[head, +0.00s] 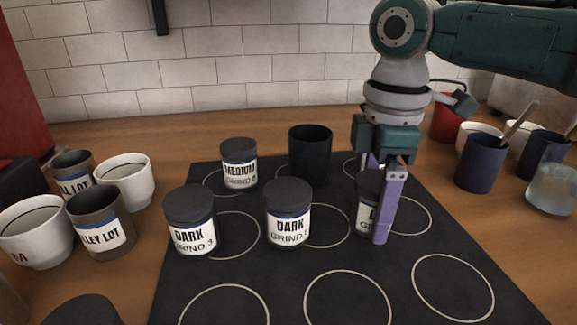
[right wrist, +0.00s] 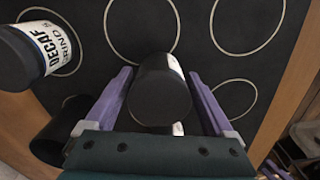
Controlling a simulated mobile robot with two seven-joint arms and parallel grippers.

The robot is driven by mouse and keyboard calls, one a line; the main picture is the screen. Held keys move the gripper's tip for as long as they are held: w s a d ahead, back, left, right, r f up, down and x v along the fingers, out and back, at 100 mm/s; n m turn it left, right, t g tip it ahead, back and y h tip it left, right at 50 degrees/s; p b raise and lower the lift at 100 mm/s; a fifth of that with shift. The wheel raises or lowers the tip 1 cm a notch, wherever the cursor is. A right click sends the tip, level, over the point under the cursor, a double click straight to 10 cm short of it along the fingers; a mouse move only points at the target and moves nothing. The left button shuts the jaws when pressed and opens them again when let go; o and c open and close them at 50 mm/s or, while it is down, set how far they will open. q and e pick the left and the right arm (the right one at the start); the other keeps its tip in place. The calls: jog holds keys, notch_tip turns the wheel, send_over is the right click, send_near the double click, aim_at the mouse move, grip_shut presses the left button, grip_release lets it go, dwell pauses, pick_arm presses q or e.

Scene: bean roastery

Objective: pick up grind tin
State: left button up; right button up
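A dark-lidded grind tin (head: 366,219) with a white label stands on the black mat. Its label is partly covered by a finger, so I cannot read the whole name. My right gripper (head: 381,205) points down over this tin with its purple fingers on either side. In the right wrist view the tin's dark lid (right wrist: 161,92) lies between the spread fingertips (right wrist: 160,78), with narrow gaps. My left gripper is not in view.
The black mat (head: 300,262) has white circles, several of them empty at the front. A dark unlabelled cylinder (head: 310,152) stands at the back. Cups (head: 125,181) stand to the left; blue cups (head: 480,163) and a glass (head: 551,188) stand to the right. A tiled wall is behind.

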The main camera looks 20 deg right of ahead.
jog(key=c, duration=1.1)
jog(key=shift+c, duration=0.2)
jog(key=shift+r, duration=0.1)
